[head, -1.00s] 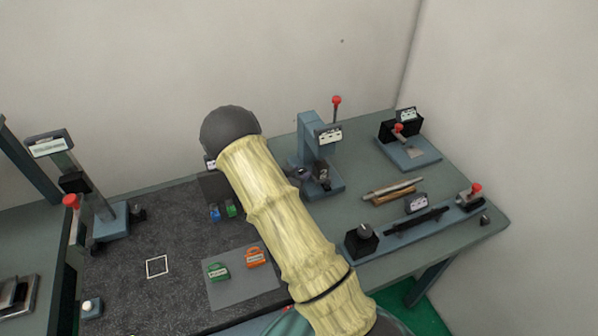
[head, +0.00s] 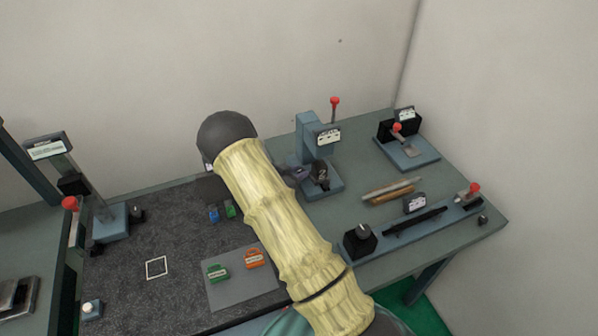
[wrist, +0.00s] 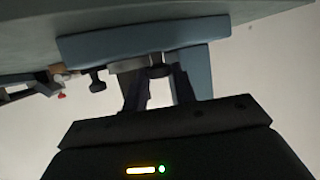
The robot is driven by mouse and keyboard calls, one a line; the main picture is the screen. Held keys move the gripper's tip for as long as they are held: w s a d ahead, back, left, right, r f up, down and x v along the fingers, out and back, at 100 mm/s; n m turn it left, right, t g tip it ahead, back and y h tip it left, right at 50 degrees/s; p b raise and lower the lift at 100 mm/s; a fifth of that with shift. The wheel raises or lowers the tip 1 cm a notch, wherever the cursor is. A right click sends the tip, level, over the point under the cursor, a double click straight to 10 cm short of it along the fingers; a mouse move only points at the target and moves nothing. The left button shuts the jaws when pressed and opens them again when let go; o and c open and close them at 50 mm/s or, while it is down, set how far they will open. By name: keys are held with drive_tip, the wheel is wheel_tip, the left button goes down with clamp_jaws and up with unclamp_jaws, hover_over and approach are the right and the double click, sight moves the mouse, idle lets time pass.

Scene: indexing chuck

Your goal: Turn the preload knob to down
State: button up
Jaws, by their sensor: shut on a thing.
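The blue-grey fixture (head: 308,150) with a post, a label plate and a red-ball lever stands at the back of the bench. My gripper (head: 301,173) is at its lower front, partly hidden behind my arm in the head view. In the wrist view the fixture appears upside down, and my gripper (wrist: 158,92) is shut on a small dark knob (wrist: 158,69) between its fingers. I take this for the preload knob; its pointer and marks are too small to read. Another dark knob (wrist: 97,80) is to the left, outside the fingers.
A fixture with a red-ball lever (head: 408,150) stands at the back right. Rods (head: 392,190) and a long slide fixture (head: 430,225) lie to the right. Green and orange tags (head: 254,259) lie on a grey mat in front. A tall gauge stand (head: 110,222) is at left.

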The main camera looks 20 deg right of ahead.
drive_tip(key=shift+w+a+m+g+h, duration=0.15)
drive_tip(key=shift+m+g+h, duration=0.05)
drive_tip(key=shift+m+g, duration=0.6)
drive_tip(key=shift+w+a+m+g+h, duration=0.15)
drive_tip(key=shift+m+g+h, duration=0.05)
drive_tip(key=shift+m+g, duration=0.6)
drive_tip(key=o, duration=0.7)
drive_tip(key=shift+c, duration=0.2)
drive_tip(key=shift+s+a, duration=0.1)
drive_tip(key=shift+r, duration=0.2)
wheel_tip(320, 180, up, 10)
drive_tip(key=b, duration=0.2)
drive_tip(key=shift+f, duration=0.15)
